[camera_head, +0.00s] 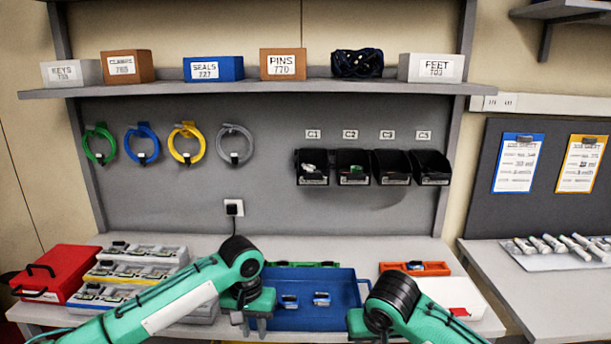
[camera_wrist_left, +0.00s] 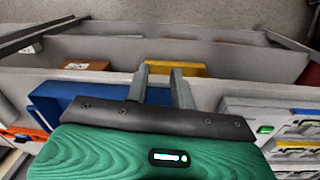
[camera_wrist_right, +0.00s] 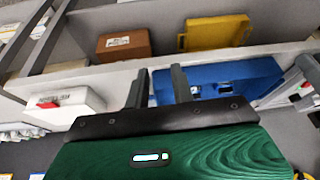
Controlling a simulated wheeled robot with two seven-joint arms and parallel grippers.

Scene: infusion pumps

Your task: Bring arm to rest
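My left arm (camera_head: 180,300) reaches in from the left of the head view and bends down over the bench, left of the blue tray (camera_head: 345,290). In the left wrist view the two fingers of my left gripper (camera_wrist_left: 160,70) stand apart with nothing between them. My right arm (camera_head: 425,318) comes in from the lower right, its black joint by the tray's right side. In the right wrist view the fingers of my right gripper (camera_wrist_right: 158,72) are also apart and empty.
The blue tray holds two small parts (camera_head: 321,299). A red toolbox (camera_head: 55,272) and stacked white trays (camera_head: 150,252) stand at left. An orange tray (camera_head: 400,268) and a white box (camera_head: 452,294) are at right. Black bins (camera_head: 352,167) hang on the back panel.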

